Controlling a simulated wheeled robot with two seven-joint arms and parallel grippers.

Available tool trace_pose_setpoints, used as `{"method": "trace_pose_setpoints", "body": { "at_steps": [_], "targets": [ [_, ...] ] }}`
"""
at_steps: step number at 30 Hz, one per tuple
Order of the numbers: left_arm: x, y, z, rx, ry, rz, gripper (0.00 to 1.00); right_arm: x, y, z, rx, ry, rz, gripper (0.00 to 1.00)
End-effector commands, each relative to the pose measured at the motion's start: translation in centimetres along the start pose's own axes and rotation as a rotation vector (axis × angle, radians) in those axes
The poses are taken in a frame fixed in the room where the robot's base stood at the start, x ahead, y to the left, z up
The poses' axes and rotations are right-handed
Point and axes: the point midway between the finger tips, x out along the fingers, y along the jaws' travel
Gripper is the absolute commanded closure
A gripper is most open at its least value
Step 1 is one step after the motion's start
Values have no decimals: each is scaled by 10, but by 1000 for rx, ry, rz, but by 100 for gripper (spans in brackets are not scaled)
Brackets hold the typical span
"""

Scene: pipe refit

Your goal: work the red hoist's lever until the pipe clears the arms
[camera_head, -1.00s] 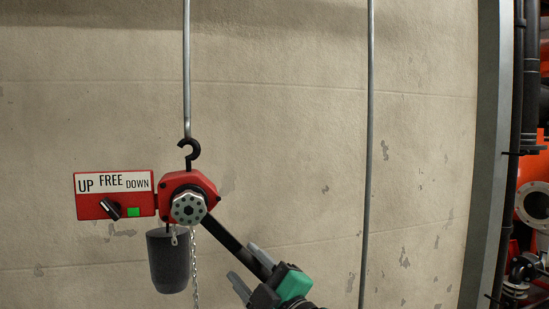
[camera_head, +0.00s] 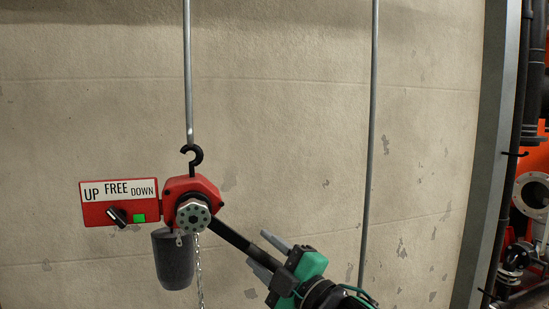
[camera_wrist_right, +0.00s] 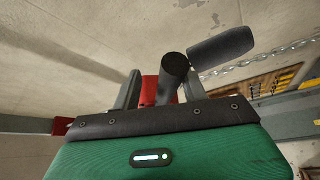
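The red hoist (camera_head: 183,190) hangs from a black hook in front of the wall. Its sign plate (camera_head: 118,188) reads UP, FREE, DOWN. The black knob (camera_head: 118,217) below the words points up and left, toward UP. The black lever (camera_head: 236,238) slants down and right from the hub. My right gripper (camera_head: 257,249) is open, one finger on each side of the lever near its outer end. In the wrist view the lever end (camera_wrist_right: 174,68) stands between the fingers, with a gap toward the left finger. The left gripper, the pipe and its arms are not in view.
A dark cylindrical canister (camera_head: 173,259) and a chain (camera_head: 200,270) hang under the hoist. A thin vertical rod (camera_head: 371,130) runs down the wall to the right. Dark pipework (camera_head: 520,110) stands at the far right. The wall around the hoist is otherwise clear.

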Motion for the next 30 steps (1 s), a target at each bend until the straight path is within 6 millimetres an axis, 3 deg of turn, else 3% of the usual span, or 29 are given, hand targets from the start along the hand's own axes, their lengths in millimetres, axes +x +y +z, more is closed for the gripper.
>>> {"method": "trace_pose_setpoints", "body": {
  "at_steps": [9, 23, 30],
  "targets": [
    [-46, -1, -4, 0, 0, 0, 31, 0, 38, -1, -89, -1, -49, 56],
    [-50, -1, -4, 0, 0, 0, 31, -1, 40, 2, -109, 0, -61, 56],
    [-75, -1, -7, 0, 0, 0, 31, 2, 60, -3, -149, -1, -83, 56]
  ]
}}
